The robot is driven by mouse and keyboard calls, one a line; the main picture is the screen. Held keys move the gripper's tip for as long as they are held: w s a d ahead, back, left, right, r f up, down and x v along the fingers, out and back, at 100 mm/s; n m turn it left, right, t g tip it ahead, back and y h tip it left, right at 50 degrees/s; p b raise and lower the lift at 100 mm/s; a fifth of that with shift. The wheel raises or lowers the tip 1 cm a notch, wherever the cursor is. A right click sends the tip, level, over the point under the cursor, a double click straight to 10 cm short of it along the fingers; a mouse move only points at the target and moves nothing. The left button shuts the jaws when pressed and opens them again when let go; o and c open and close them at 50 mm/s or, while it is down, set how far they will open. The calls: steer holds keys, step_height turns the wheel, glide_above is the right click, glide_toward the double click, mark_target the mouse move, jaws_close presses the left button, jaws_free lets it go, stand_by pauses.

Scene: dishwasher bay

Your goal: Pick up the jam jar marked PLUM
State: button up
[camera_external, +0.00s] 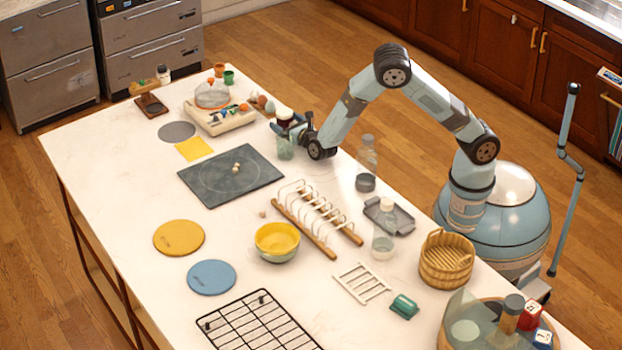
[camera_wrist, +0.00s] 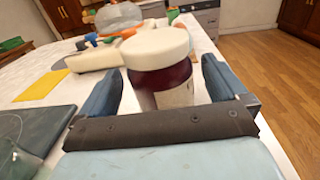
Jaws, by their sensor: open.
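A jar with a white lid and dark purple contents (camera_wrist: 168,72) stands upright between the two blue fingers of my gripper (camera_wrist: 162,88) in the wrist view. The fingers are open, one on each side of it, with a visible gap at least on the right. A pale label shows on its right side, but I cannot read any word on it. In the external view the jar (camera_external: 284,114) shows at the far right part of the counter, with my gripper (camera_external: 293,130) right at it and partly covering it.
A greenish glass (camera_external: 286,149) stands just in front of my gripper. A cream tray (camera_external: 222,122) with small items and a clear dome lies behind left. A dark slate board (camera_external: 231,177) lies to the left. A clear bottle (camera_external: 367,152) stands to the right.

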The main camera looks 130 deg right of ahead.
steer(key=shift+d+f, duration=0.25)
steer(key=shift+f, duration=0.3)
steer(key=shift+d, duration=1.25)
steer(key=shift+w+r, duration=0.1)
steer(key=c, duration=1.5)
